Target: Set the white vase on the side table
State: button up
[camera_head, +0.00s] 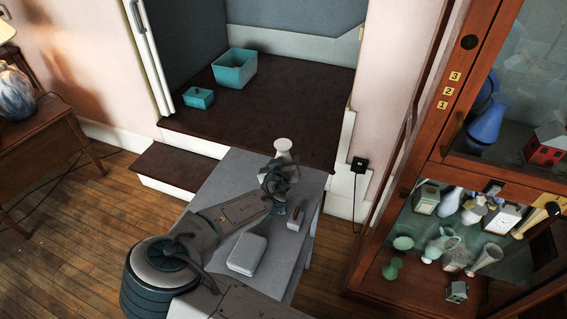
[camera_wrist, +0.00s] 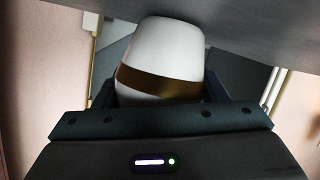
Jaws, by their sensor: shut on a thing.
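My gripper (camera_head: 276,180) is shut on a white vase (camera_wrist: 165,60) with a gold band, seen between the fingers in the wrist view. In the head view the vase's pale flared part (camera_head: 283,146) shows above the gripper. The gripper is over the far part of a grey table (camera_head: 232,178). A grey surface (camera_wrist: 255,30) lies close to the vase's far end in the wrist view; I cannot tell whether they touch. My gripper hides the rest of the vase in the head view. A wooden table (camera_head: 30,138) stands at the left edge.
The grey table also holds a white box (camera_head: 247,254) and a small block (camera_head: 296,218). A blue patterned vase (camera_head: 15,92) stands on the wooden table. Teal bins (camera_head: 235,76) sit on the dark raised floor behind. A glass cabinet (camera_head: 397,190) with several ornaments stands at right.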

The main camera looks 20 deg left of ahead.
jog(key=shift+f, duration=0.15)
jog(key=o, duration=1.3)
jog(key=shift+r, duration=0.25)
jog(key=v, duration=1.2)
jog(key=shift+f, duration=0.15)
